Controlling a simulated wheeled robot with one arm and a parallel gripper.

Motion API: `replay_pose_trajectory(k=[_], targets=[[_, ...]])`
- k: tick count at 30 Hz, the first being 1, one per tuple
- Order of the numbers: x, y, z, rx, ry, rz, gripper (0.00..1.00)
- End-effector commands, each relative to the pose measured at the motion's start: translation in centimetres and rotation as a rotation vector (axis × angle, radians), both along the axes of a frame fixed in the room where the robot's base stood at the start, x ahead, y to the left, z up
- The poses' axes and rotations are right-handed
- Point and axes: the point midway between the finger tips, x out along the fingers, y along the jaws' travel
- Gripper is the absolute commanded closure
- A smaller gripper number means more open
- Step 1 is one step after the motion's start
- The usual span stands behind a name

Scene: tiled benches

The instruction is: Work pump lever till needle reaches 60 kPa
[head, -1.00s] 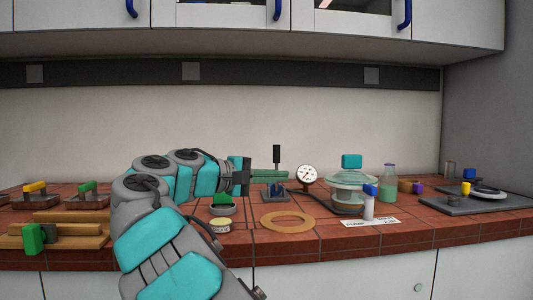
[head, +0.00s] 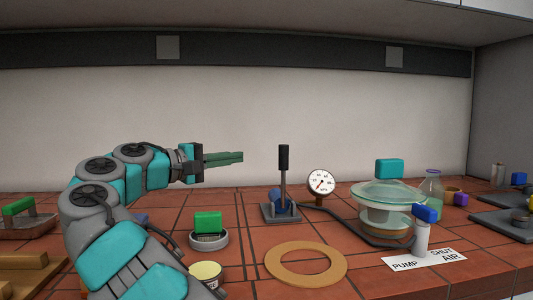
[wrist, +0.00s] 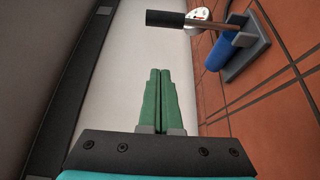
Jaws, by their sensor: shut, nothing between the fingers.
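The pump has an upright lever with a black handle (head: 284,158) on a grey base with a blue cylinder (head: 277,197). My gripper (head: 241,157), with green fingers, is shut and empty, left of the lever at about handle height and apart from it. In the wrist view the closed fingers (wrist: 159,72) point up the picture, and the lever's black handle (wrist: 165,19) lies ahead of them. The round white gauge (head: 321,183) stands right of the lever. Its red needle points to the lower left; the exact reading is too small to tell.
A hose runs from the pump to a glass-domed vessel (head: 368,193) with a blue-handled valve (head: 424,214) by a PUMP/SHUT/AIR label (head: 425,260). A tan ring (head: 306,281), a green-topped dish (head: 208,238) and a yellow-lidded tin (head: 205,275) lie in front.

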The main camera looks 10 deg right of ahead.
Motion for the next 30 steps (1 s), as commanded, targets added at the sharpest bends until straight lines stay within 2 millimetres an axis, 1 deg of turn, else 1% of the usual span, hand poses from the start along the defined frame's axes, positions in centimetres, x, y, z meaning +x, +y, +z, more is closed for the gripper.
replay_pose_trajectory(k=[4,8,11,22,24,30], targets=[[0.1,-0.1,0.0,0.0,-0.001,0.0,1.0],[0.6,-1.2,0.1,-0.001,0.0,-0.003,1.0],[1.4,-2.6,0.1,0.001,-0.002,-0.001,1.0],[5.2,-9.0,0.0,0.001,0.001,-0.002,1.0],[4.3,-8.6,0.3,-0.003,-0.003,0.002,1.0],[2.7,-9.0,0.1,0.0,-0.004,0.0,1.0]])
